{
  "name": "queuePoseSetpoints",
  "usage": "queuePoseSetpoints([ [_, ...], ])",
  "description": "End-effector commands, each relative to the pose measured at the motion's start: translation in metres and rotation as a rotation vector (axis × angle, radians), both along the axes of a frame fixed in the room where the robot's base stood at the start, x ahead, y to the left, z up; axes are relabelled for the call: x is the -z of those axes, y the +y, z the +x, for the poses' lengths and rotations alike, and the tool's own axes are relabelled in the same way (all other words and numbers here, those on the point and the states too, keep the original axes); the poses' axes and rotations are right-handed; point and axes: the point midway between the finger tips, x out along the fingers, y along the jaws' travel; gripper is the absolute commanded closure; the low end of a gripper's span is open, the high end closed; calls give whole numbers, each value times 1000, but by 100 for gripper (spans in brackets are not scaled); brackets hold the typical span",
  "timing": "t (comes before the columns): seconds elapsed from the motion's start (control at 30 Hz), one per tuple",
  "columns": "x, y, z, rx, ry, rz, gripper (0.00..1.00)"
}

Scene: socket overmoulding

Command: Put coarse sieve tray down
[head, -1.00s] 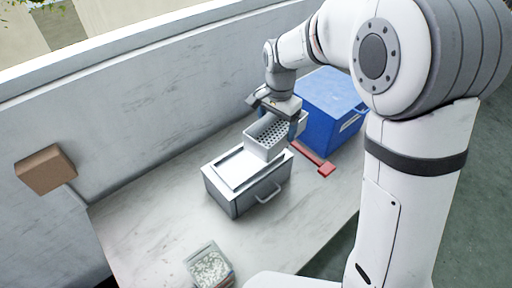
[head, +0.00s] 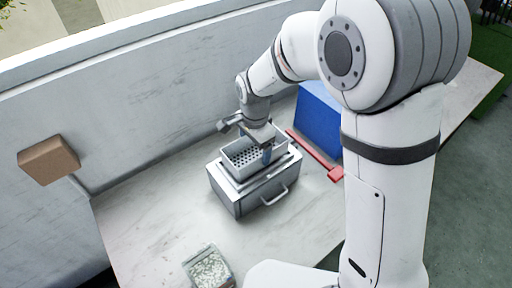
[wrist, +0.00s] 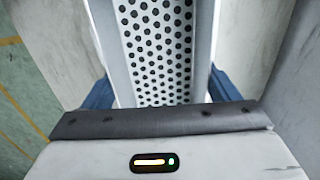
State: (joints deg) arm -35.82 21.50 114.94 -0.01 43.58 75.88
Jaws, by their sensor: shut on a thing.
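The coarse sieve tray (head: 241,156) is a pale, open-topped tray with a floor full of round holes. In the head view it is over the top of the grey metal box (head: 237,198); I cannot tell whether it touches the box. My gripper (head: 266,150) is shut on the tray, with its blue fingers at the tray's sides. In the wrist view the tray's perforated floor (wrist: 157,45) runs between the blue fingers (wrist: 160,92). Much of the box's top is hidden under the tray.
A blue box (head: 319,118) stands behind and right of the grey box, with a red bar (head: 315,156) on the table between them. A clear container of pale pellets (head: 209,268) is at the front. The white table (head: 150,232) is bare at left. A wall runs behind.

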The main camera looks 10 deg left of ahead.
Motion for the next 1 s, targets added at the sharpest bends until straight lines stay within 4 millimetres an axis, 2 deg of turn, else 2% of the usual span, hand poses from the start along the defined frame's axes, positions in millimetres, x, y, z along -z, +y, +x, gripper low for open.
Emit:
queuePoseSetpoints([
  [0.1, 12, 0, 0, 1, 1, -1, 48],
  [0.43, 17, -1, 1, 3, -1, 1, 48],
  [0.47, 17, -1, 1, 3, -1, 1, 18],
  [0.5, 16, -1, 1, 3, -1, 1, 14],
  [0.7, 16, -1, 1, 3, 0, 0, 0],
  [1.0, 9, -2, 1, 4, -1, 1, 0],
])
